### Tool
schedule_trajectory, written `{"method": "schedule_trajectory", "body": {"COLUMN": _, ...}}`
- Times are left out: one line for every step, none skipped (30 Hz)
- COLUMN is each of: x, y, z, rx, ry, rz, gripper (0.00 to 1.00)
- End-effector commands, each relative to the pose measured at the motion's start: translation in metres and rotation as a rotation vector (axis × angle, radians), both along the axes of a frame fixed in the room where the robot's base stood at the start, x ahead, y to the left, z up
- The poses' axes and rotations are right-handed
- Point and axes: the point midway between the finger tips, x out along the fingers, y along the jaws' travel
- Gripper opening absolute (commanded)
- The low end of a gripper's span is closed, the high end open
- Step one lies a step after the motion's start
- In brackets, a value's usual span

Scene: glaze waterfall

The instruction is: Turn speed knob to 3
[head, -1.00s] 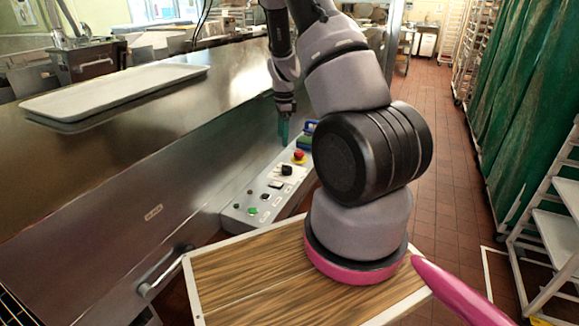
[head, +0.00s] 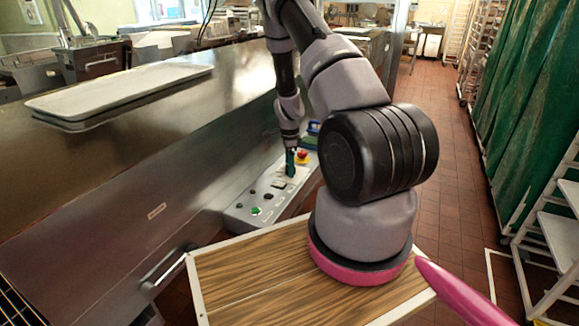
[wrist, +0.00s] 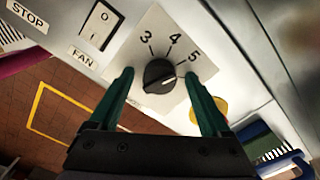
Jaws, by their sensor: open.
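The black speed knob (wrist: 159,75) sits on a pale plate (wrist: 150,40) marked 3, 4 and 5 in the wrist view. Its white mark points right, slightly below the tick of the 5; other numbers are not seen. My gripper (wrist: 158,77) is open, with one green finger on each side of the knob. Gaps show between the fingers and the knob, so it is not gripped. In the head view my gripper (head: 290,162) is low over the control panel (head: 236,215) and hides the knob.
A FAN switch (wrist: 101,25) and a STOP label (wrist: 27,16) are beside the knob. A red button (head: 303,155) is close behind my gripper; a green button (head: 256,211) is nearer. A steel machine (head: 110,190) borders the panel on the left.

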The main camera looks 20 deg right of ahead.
Motion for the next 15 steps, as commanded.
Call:
{"method": "schedule_trajectory", "body": {"x": 0.0000, "y": 0.0001, "z": -0.0011, "rx": 0.000, "ry": 0.000, "rz": 0.000, "gripper": 0.81}}
{"method": "schedule_trajectory", "body": {"x": 0.0001, "y": 0.0002, "z": -0.0013, "rx": 0.000, "ry": 0.000, "rz": 0.000, "gripper": 0.81}}
{"method": "schedule_trajectory", "body": {"x": 0.0001, "y": 0.0002, "z": -0.0014, "rx": 0.000, "ry": 0.000, "rz": 0.000, "gripper": 0.81}}
{"method": "schedule_trajectory", "body": {"x": 0.0001, "y": 0.0002, "z": -0.0013, "rx": 0.000, "ry": 0.000, "rz": 0.000, "gripper": 0.81}}
{"method": "schedule_trajectory", "body": {"x": 0.0001, "y": 0.0003, "z": -0.0012, "rx": 0.000, "ry": 0.000, "rz": 0.000, "gripper": 0.81}}
{"method": "schedule_trajectory", "body": {"x": 0.0001, "y": 0.0003, "z": -0.0012, "rx": 0.000, "ry": 0.000, "rz": 0.000, "gripper": 0.81}}
{"method": "schedule_trajectory", "body": {"x": 0.0000, "y": 0.0003, "z": -0.0012, "rx": 0.000, "ry": 0.000, "rz": 0.000, "gripper": 0.81}}
{"method": "schedule_trajectory", "body": {"x": 0.0000, "y": 0.0003, "z": -0.0012, "rx": 0.000, "ry": 0.000, "rz": 0.001, "gripper": 0.78}}
{"method": "schedule_trajectory", "body": {"x": 0.0000, "y": 0.0003, "z": -0.0011, "rx": 0.000, "ry": 0.000, "rz": 0.001, "gripper": 0.62}}
{"method": "schedule_trajectory", "body": {"x": 0.0000, "y": 0.0003, "z": -0.0011, "rx": 0.000, "ry": 0.000, "rz": 0.001, "gripper": 0.51}}
{"method": "schedule_trajectory", "body": {"x": 0.0000, "y": 0.0003, "z": -0.0011, "rx": 0.000, "ry": 0.000, "rz": 0.001, "gripper": 0.39}}
{"method": "schedule_trajectory", "body": {"x": 0.0000, "y": 0.0003, "z": -0.0011, "rx": 0.000, "ry": 0.000, "rz": 0.001, "gripper": 0.24}}
{"method": "schedule_trajectory", "body": {"x": 0.0000, "y": 0.0003, "z": -0.0011, "rx": 0.000, "ry": 0.000, "rz": 0.001, "gripper": 0.13}}
{"method": "schedule_trajectory", "body": {"x": 0.0000, "y": 0.0003, "z": -0.0010, "rx": 0.000, "ry": 0.000, "rz": 0.001, "gripper": 0.01}}
{"method": "schedule_trajectory", "body": {"x": 0.0000, "y": 0.0004, "z": -0.0010, "rx": 0.000, "ry": 0.000, "rz": 0.001, "gripper": 0.00}}
